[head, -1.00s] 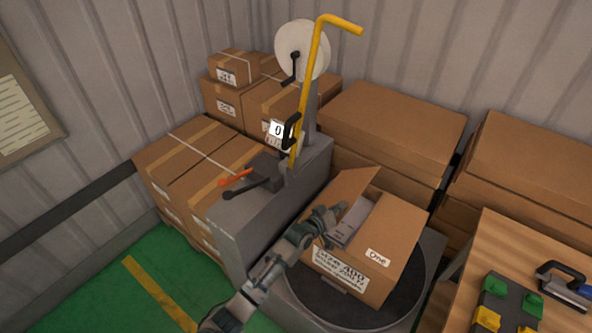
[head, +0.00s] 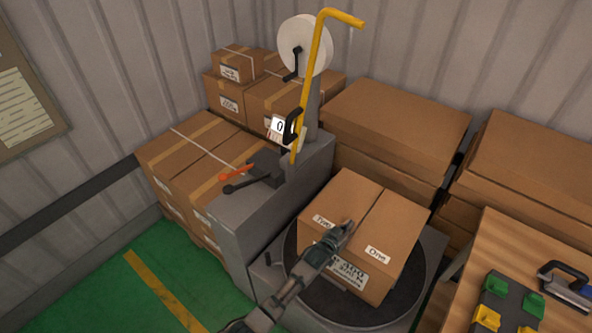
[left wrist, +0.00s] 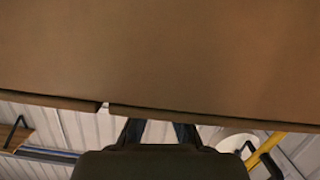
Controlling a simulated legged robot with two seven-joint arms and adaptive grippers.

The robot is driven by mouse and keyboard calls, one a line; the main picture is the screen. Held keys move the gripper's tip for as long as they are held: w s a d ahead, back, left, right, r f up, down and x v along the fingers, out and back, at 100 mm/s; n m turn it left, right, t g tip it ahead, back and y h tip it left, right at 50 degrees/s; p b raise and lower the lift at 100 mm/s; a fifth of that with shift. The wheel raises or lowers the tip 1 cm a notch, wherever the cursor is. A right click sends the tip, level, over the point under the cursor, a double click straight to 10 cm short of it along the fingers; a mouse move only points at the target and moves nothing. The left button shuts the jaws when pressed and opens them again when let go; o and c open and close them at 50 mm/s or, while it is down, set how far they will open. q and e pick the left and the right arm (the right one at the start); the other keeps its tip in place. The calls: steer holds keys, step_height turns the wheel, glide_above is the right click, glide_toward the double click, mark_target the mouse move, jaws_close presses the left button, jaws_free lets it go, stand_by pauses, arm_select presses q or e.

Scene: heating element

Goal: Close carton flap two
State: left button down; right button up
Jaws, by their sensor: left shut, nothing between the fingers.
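The carton (head: 345,272) sits on the round dark turntable in the head view. Its flap two (head: 340,196), with the label "Two", lies down flat over the left half of the top. Flap one (head: 393,232), labelled "One", lies flat over the right half, and the two meet at a seam. My left gripper (head: 347,228) is shut and empty, at the top of the carton over the front part of flap two near the seam. In the left wrist view brown cardboard (left wrist: 170,50) fills the upper part, close to the fingers (left wrist: 160,132). My right gripper is not in view.
The turntable (head: 290,275) stands beside a grey machine (head: 245,225) with a yellow bent pole (head: 311,85) and a white reel (head: 304,45). Stacked boxes (head: 395,120) stand behind. A wooden table (head: 520,255) with green and yellow blocks is at the right.

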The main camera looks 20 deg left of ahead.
arm_select(q)
steer(key=shift+s+d+f, duration=0.2)
steer(key=shift+d+f, duration=0.1)
steer(key=shift+f, duration=0.15)
steer(key=shift+r, duration=0.1)
